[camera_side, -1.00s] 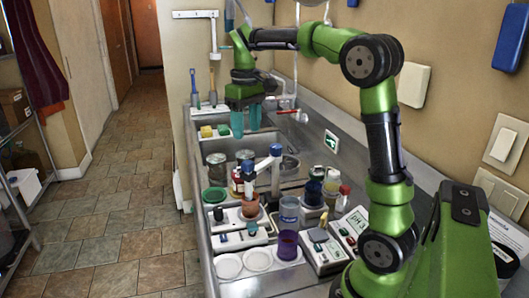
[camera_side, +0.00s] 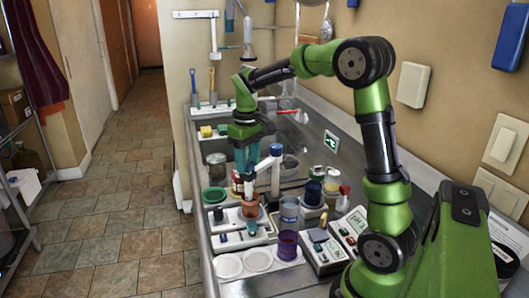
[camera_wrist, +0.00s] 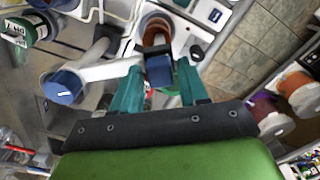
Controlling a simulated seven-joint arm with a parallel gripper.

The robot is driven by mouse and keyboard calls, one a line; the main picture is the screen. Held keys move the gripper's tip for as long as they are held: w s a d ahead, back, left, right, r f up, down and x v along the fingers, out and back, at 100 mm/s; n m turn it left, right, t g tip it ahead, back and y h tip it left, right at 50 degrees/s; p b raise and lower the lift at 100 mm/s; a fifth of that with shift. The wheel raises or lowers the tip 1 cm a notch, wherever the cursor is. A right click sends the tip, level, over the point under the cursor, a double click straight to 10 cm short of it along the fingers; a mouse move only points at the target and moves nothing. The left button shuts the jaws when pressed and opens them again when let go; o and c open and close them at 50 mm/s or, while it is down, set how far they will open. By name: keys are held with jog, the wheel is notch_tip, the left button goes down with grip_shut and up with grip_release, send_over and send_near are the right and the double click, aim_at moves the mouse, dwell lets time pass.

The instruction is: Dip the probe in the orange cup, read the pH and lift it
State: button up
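The orange cup (camera_side: 250,206) stands upright on a white stand base in the side view. It shows at the top of the wrist view (camera_wrist: 156,27). The probe's blue head (camera_wrist: 159,72) hangs from a pale arm that joins a post with a blue cap (camera_side: 276,150). My gripper (camera_side: 247,168) points down above the cup, with teal fingers. In the wrist view my gripper (camera_wrist: 159,90) is open, with one finger on each side of the probe head and small gaps left. The fingers largely hide the probe in the side view. A pH display (camera_side: 355,222) stands right of the cup.
A clear and purple beaker (camera_side: 287,243) stands in front of the post. White round dishes (camera_side: 229,266) lie at the front left. Jars and bottles crowd both sides of the stand. The sink (camera_side: 288,163) is behind.

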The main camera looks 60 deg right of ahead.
grip_shut()
jog(key=shift+r, duration=0.1)
notch_tip(320, 180, up, 6)
jog(key=shift+r, duration=0.1)
grip_release()
jog(key=shift+o, duration=1.4)
